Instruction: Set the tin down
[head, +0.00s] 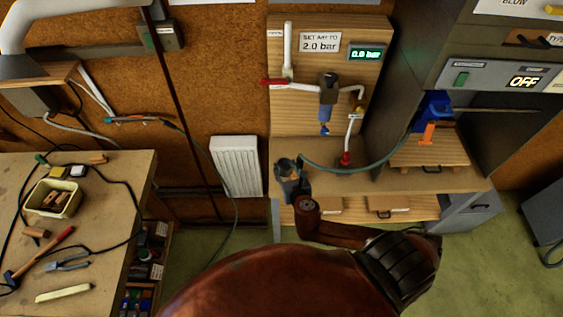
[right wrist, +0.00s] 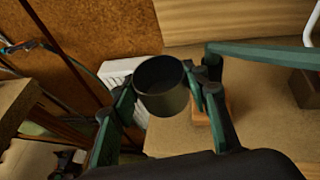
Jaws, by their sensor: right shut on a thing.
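The tin is a dark, open-topped cylinder (right wrist: 162,86), upright between the two fingers of my right gripper (right wrist: 165,95) in the right wrist view. My right gripper is shut on it. In the head view, my right gripper (head: 290,178) is at the left end of the wooden shelf (head: 400,181) under the pressure board. The tin is hard to separate from the fingers there. I cannot tell whether its base touches the shelf. My left gripper is not in view.
A green hose (head: 325,168) arcs over the shelf, right of my right gripper. A small orange-brown block (right wrist: 212,108) lies beside the tin. A white radiator (head: 237,166) is on the wall to the left. A workbench (head: 110,215) with tools stands at far left.

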